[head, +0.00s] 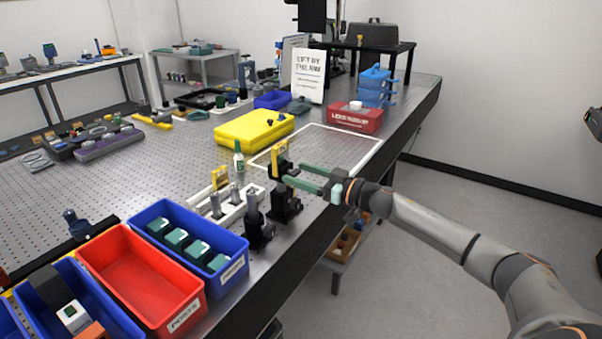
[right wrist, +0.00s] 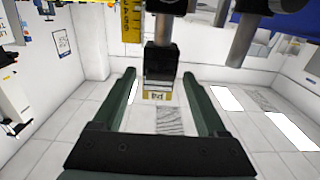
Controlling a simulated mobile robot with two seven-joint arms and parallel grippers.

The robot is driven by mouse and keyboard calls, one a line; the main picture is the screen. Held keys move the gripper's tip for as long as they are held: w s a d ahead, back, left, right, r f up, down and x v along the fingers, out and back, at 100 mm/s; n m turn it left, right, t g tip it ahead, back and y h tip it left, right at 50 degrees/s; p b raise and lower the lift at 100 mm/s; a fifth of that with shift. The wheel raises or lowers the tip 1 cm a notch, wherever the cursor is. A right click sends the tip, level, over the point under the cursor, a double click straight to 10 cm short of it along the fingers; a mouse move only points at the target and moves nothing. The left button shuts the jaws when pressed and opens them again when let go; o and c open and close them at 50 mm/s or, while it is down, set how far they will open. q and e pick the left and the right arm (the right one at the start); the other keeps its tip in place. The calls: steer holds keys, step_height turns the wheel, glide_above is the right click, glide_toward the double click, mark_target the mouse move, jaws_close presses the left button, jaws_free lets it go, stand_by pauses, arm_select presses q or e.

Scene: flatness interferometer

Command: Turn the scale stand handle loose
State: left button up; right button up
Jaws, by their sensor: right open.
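A dark scale stand (head: 285,206) with a yellow scale (head: 279,152) stands near the table's front edge. My right gripper (head: 294,173) reaches in from the right with its green fingers level and spread at the stand's upper part. In the right wrist view, the open fingers (right wrist: 160,82) point toward a black block (right wrist: 159,60) on a metal post, with a small yellow label at its end. The block shows between the finger lines; I see no contact. The yellow scale (right wrist: 131,22) is beside the post. I cannot make out the handle clearly. My left gripper is not in view.
A second yellow scale (head: 219,178) and metal posts (head: 254,208) stand left of the stand. A green-white bottle (head: 238,160) is behind. Blue (head: 233,279) and red (head: 190,312) bins line the near left. A white outlined square (head: 345,165) lies mostly clear.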

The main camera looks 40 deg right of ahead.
steer(key=shift+w+a, duration=0.1)
jaws_close()
stand_by(0.7)
